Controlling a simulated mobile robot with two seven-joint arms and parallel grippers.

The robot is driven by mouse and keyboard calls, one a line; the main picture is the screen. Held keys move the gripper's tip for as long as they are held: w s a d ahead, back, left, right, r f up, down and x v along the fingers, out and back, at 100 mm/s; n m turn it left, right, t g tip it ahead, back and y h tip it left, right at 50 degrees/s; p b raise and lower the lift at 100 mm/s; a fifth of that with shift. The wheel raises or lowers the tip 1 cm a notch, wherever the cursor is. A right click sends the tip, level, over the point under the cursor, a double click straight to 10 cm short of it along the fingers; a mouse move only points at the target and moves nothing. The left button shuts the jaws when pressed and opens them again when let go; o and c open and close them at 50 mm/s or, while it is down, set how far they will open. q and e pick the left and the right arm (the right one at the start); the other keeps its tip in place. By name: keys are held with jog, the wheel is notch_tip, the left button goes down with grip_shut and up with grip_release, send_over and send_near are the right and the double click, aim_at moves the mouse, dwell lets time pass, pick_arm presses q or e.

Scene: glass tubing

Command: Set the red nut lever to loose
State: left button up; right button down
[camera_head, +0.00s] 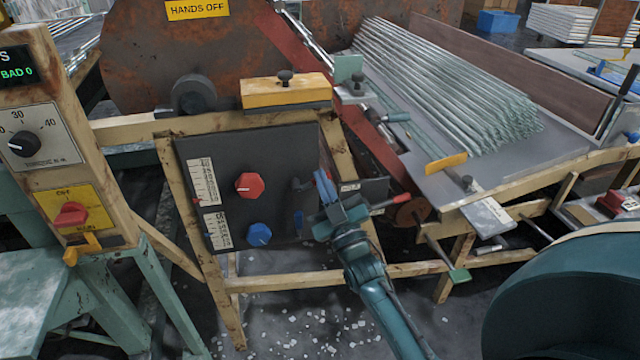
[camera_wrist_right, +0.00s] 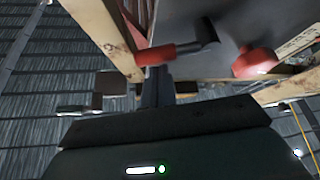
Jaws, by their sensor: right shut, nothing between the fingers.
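A lever with a red handle (camera_wrist_right: 168,52) and a dark crank arm (camera_wrist_right: 207,33) sits at the edge of the dark control panel in the right wrist view. In the head view its dark crank (camera_head: 303,184) shows on the right of the panel (camera_head: 285,160); its handle seems mostly hidden behind my gripper. My right gripper (camera_head: 327,188) is shut and empty, up against or very near the handle. Its fingers also show in the wrist view (camera_wrist_right: 157,88), ending at the red handle; I cannot tell whether they touch it. My left gripper is out of view.
The panel also carries a red knob (camera_head: 249,185) and a blue knob (camera_head: 258,235). Wooden frame legs (camera_head: 205,265) surround the panel. Glass tubes (camera_head: 450,90) lie stacked on the right table.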

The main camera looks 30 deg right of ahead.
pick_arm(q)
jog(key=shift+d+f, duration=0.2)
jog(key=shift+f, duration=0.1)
pick_arm(e)
jog(key=shift+d+f+m+h, duration=0.1)
jog(key=shift+f+m+h, duration=0.1)
jog(key=shift+m+h, duration=0.35)
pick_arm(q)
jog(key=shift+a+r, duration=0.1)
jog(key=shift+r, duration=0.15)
pick_arm(e)
jog(key=shift+r+m, duration=0.1)
jog(key=shift+m, duration=0.15)
